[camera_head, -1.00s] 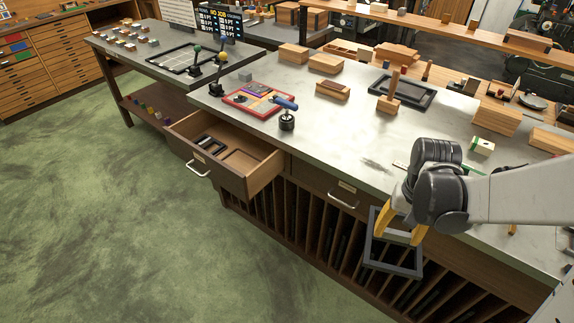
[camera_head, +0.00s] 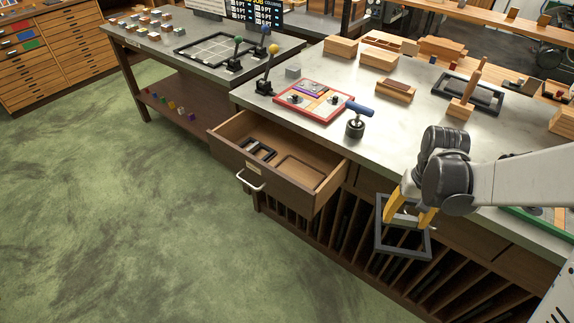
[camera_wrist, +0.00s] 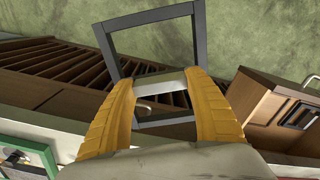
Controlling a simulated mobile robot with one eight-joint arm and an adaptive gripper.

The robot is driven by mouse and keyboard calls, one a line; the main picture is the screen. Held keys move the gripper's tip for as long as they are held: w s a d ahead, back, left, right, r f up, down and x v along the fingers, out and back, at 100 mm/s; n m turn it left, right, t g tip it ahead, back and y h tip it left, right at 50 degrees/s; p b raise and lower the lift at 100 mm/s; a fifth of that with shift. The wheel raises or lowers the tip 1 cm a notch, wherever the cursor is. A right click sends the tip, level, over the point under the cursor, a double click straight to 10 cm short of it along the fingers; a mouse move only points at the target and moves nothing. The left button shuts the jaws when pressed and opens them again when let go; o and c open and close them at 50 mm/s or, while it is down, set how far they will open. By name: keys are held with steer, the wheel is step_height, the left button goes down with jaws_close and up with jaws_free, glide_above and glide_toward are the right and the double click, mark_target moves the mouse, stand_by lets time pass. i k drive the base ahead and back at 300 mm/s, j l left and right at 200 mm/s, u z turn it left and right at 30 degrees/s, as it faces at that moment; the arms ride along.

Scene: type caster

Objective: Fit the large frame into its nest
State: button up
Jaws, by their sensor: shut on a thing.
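The large frame is a dark grey, open rectangle (camera_head: 380,240), held in my gripper (camera_head: 409,216) in front of the counter, over the slotted rack. The open drawer (camera_head: 232,158) is left of the frame in the head view and at the right in the wrist view (camera_wrist: 258,105). Inside it, smaller dark frames (camera_head: 258,149) lie at the left, beside an empty-looking recess (camera_head: 298,172) in the wooden insert.
The drawer front and its handle (camera_head: 250,183) stick out from the counter (camera_head: 400,120). A red-edged tray (camera_head: 312,113) and a blue-handled tool (camera_head: 357,122) stand on the counter behind the drawer. The green floor (camera_head: 130,240) is clear.

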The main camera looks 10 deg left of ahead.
mark_target(296, 176)
steer(key=i+j+z, duration=0.2)
steer(key=j, duration=0.6)
steer(key=j+z, duration=0.15)
steer(key=j, duration=0.65)
steer(key=j+z, duration=0.2)
steer(key=j, duration=0.6)
steer(key=k+j+z, duration=0.15)
steer(key=j, duration=0.65)
steer(key=j+z, duration=0.2)
steer(key=j, duration=0.65)
steer(key=i, duration=0.45)
